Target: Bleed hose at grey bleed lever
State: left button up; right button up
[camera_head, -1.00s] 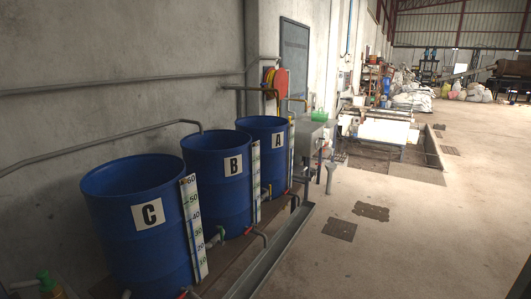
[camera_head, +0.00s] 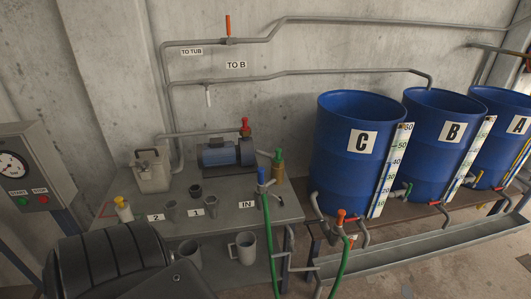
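A pale grey lever (camera_head: 208,97) hangs down from the wall pipe marked TO B; I cannot tell whether it is the bleed lever. A green hose (camera_head: 269,245) hangs from the fitting with a blue lever (camera_head: 261,176), beside the IN label at the bench's right edge. Another green hose (camera_head: 341,262) hangs below the orange-red lever (camera_head: 341,216) near drum C (camera_head: 345,170). The hoses' lower ends are out of frame. No fingers of either gripper show. A dark ribbed shape at lower left may be part of my arm.
The grey bench (camera_head: 235,222) carries a pump (camera_head: 222,153), a beige can (camera_head: 152,171) and several cups. A grey jug (camera_head: 244,247) is below. A gauge box (camera_head: 32,178) stands at left. Drums B (camera_head: 440,145) and A (camera_head: 505,140) stand right, behind a metal trough (camera_head: 420,248).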

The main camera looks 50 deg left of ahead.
aim_at(279, 255)
jog(key=u, duration=0.4)
jog(key=i, duration=0.3)
jog(key=u, duration=1.1)
